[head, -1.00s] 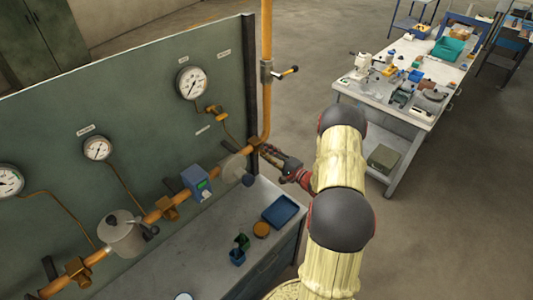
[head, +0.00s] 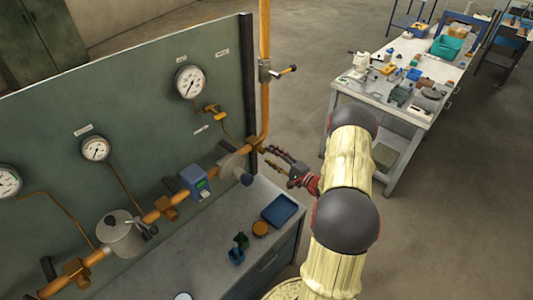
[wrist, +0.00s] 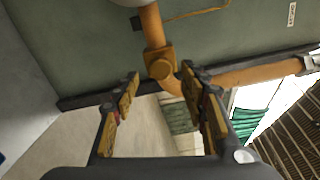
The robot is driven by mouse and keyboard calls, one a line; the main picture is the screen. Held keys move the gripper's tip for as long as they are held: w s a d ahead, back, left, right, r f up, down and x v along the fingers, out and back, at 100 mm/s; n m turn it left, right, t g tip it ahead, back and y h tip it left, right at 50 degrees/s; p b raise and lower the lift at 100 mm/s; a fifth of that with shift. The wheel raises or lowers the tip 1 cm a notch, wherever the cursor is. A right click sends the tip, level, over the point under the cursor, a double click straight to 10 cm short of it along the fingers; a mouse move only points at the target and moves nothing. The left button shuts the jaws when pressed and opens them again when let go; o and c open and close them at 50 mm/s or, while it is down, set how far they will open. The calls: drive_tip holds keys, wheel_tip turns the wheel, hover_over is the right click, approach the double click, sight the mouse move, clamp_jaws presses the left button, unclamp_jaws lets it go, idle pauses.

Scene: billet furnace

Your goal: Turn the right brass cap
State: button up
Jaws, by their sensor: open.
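The right brass cap (head: 256,143) is on the orange pipe near the panel's right edge. In the wrist view the cap (wrist: 159,63) is a squarish brass fitting with a round face, just beyond and between the fingertips. My gripper (head: 267,156) is open and empty, with its fingers pointing at the cap from the right. In the wrist view my gripper (wrist: 161,82) has one finger on each side of the cap's line. I see no contact with the cap. Two similar brass caps are further left, a middle one (head: 167,208) and a left one (head: 77,272).
Below is a bench with a blue tray (head: 280,211). A valve handle (head: 285,70) is above.

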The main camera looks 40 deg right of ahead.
drive_tip(key=s, duration=0.8)
drive_tip(key=shift+d, duration=0.3)
